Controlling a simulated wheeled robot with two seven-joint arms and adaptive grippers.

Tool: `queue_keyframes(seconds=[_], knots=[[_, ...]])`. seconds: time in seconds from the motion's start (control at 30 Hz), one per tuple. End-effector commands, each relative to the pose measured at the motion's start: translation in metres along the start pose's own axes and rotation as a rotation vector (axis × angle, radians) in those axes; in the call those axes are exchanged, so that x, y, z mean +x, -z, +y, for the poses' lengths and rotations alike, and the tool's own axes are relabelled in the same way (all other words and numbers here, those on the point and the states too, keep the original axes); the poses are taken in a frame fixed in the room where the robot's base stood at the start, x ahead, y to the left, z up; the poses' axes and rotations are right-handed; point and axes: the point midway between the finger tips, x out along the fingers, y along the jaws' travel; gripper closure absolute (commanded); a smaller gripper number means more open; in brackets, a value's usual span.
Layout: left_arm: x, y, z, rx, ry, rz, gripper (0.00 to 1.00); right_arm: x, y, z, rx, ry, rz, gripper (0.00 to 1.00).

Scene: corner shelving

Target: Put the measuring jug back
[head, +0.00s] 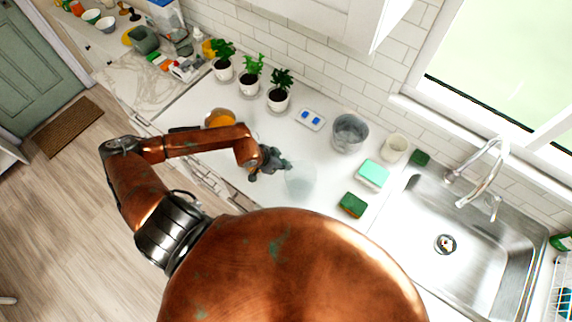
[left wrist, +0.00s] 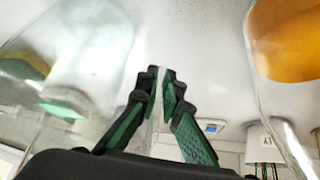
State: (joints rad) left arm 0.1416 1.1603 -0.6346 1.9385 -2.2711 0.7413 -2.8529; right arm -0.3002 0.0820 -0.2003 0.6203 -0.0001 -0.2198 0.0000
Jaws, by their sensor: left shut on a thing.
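The clear measuring jug (head: 300,182) is over the white counter, left of the sponges; its see-through wall makes its edges hard to make out. My left gripper (head: 272,163) reaches it from the left side. In the left wrist view the jug (left wrist: 75,60) fills the left part, and my left gripper (left wrist: 162,92) is shut on a thin pale strip that looks like its handle. Whether the jug touches the counter is unclear. My right gripper is not in view.
An orange-filled vessel (head: 220,118) stands behind my left forearm. Potted plants (head: 252,76) line the wall.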

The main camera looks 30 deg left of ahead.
Motion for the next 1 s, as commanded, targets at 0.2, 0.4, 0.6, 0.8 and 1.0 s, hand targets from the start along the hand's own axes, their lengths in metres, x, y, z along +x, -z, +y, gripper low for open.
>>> queue_keyframes(seconds=[0.2,0.4,0.6,0.8,1.0], knots=[[0.001,-0.001,0.000,0.000,0.000,-0.001,0.84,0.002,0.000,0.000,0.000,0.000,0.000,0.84],[0.001,-0.001,0.000,0.000,0.000,0.000,0.76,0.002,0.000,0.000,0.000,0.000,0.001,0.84],[0.000,0.000,0.000,0.000,0.000,0.000,0.76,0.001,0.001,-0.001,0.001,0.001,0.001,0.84],[-0.015,0.000,-0.002,0.004,0.003,0.000,0.76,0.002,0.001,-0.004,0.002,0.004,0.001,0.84],[-0.053,-0.001,-0.002,0.004,0.003,-0.002,0.76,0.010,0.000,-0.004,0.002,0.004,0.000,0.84]])
